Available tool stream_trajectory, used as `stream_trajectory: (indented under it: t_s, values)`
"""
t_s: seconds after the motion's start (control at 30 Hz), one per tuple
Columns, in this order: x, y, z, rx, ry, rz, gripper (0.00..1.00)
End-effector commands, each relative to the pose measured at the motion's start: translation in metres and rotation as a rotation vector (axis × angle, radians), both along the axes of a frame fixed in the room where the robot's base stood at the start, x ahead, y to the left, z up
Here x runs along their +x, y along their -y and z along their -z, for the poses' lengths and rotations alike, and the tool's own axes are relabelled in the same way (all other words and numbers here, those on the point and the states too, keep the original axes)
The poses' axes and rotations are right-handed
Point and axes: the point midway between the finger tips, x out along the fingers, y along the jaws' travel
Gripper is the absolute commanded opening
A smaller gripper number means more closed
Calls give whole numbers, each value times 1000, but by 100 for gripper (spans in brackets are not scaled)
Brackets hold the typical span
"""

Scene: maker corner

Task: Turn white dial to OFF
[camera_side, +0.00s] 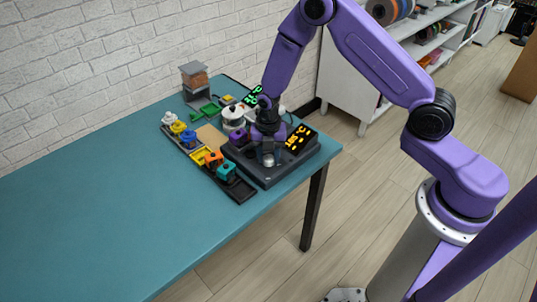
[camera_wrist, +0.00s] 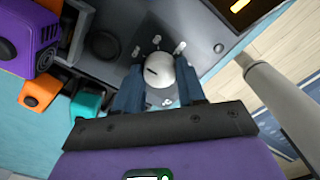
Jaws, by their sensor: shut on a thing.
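The white dial (camera_wrist: 160,72) is a round pale knob with a short dark slot-like mark on its face. It sits on the dark grey panel of a device (camera_wrist: 118,20), with small pale marks around it. My gripper (camera_wrist: 159,88) has its two dark blue fingers on either side of the dial and is shut on it. The marks are too small to read in the wrist view. In the side view my gripper (camera_side: 268,148) is down over the device (camera_side: 268,180), and the dial shows as a small pale shape (camera_side: 268,160) under it.
An amber display (camera_side: 299,138) is on the device. A tray of coloured blocks (camera_side: 208,158) lies left of it, with a white pot-like thing (camera_side: 233,117) behind. A grey stand (camera_side: 196,95) is near the wall. The teal table (camera_side: 100,210) is clear at left.

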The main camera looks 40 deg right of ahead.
Motion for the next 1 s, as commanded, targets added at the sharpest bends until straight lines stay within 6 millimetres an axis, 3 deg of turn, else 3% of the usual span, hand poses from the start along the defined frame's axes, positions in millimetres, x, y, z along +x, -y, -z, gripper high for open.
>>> stream_trajectory:
  t_s: [0.37, 0.4, 0.43, 0.47, 0.77, 1.0]
  values:
    - [1, 0, -1, 0, 3, -7, 9]
    - [1, 0, -1, 0, 3, -7, 53]
    - [1, 0, -1, 0, 3, -6, 62]
    - [1, 0, 0, 0, 1, -6, 65]
    - [0, 0, -1, 0, 1, -4, 65]
    - [1, 0, -23, 1, 5, -4, 65]
